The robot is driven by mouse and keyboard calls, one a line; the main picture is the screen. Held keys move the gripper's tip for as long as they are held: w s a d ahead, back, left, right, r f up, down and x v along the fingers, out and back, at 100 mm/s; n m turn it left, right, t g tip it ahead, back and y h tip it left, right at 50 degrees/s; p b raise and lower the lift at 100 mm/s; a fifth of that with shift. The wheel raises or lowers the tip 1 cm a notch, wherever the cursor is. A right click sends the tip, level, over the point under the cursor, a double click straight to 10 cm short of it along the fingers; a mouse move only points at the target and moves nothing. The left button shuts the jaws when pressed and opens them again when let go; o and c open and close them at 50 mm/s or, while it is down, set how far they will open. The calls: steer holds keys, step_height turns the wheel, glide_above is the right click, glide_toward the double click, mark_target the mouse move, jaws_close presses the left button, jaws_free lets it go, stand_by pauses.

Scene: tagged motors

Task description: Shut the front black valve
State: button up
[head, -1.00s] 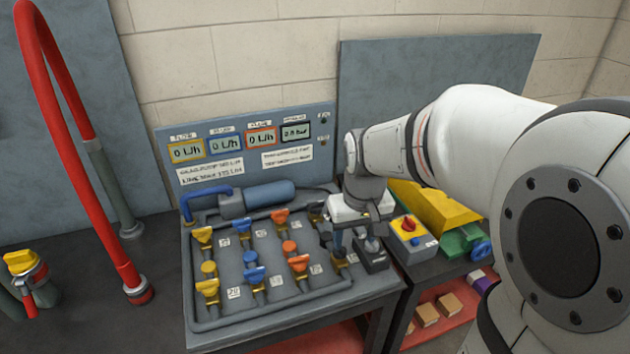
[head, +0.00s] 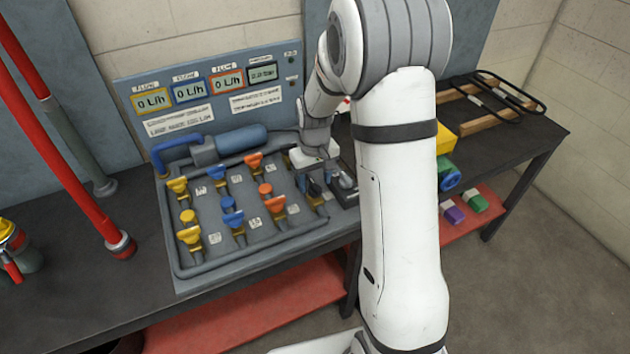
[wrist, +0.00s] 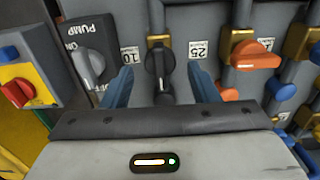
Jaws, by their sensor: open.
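The front black valve (wrist: 160,66) shows in the wrist view, with its handle in line with the pipe (wrist: 156,16). My gripper (wrist: 160,70) is open, one blue finger on each side of the black handle, with a visible gap on both sides. In the head view my gripper (head: 322,188) is low over the panel's right end, and the black valve (head: 313,188) shows only partly beside it. The rear black valve cannot be made out clearly behind my gripper.
The pump switch box (wrist: 88,62) stands close on the left in the wrist view, beside a box with a red knob (wrist: 17,92). An orange valve (wrist: 250,56) and blue valves (wrist: 314,53) are on the right. Gauges (head: 212,87) stand behind the panel.

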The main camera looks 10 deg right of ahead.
steer(key=shift+f, duration=0.75)
steer(key=c, duration=1)
steer(key=shift+o, duration=0.2)
